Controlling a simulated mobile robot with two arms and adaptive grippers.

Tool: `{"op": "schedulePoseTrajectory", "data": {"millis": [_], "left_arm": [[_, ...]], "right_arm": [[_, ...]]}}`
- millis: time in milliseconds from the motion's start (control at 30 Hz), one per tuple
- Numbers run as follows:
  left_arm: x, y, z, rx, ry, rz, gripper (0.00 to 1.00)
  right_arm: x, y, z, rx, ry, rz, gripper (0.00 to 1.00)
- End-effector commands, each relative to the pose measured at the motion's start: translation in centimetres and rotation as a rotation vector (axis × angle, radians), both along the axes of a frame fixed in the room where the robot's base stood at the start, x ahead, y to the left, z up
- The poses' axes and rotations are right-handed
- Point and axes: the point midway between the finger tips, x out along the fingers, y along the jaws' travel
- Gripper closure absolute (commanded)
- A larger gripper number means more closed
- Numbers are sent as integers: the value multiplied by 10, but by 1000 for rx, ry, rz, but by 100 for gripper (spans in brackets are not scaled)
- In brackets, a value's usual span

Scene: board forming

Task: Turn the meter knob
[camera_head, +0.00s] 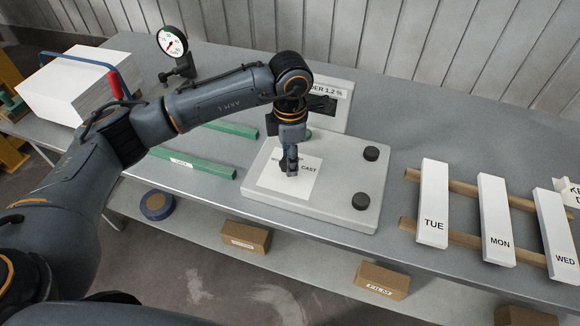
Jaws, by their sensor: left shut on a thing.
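A pale grey meter box (262,195) lies flat on the bench, with a white label panel (271,181) reading "CAST" on its top. Behind it stands a display plate (331,91) showing "DER 1.2 %", its left part hidden by my arm. My left gripper (291,172) points down over the label panel, just left of the word "CAST". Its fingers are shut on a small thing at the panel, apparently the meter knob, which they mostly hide. Two black round knobs, an upper one (371,153) and a lower one (361,201), sit free on the box's right side. My right gripper is not in view.
Green bars (193,163) lie left of the box. A dial gauge (172,42) and a white block stack (68,87) stand farther left. White boards, the nearest marked TUE (433,205), rest on wooden rails at right. Cartons (381,281) sit on the shelf below.

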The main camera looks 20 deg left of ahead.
Motion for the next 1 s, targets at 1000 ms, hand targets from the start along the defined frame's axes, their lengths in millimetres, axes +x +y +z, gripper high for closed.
{"op": "schedulePoseTrajectory", "data": {"millis": [1000], "left_arm": [[-1,0,1,-1,-1,-507,91]], "right_arm": [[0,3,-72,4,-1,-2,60]]}}
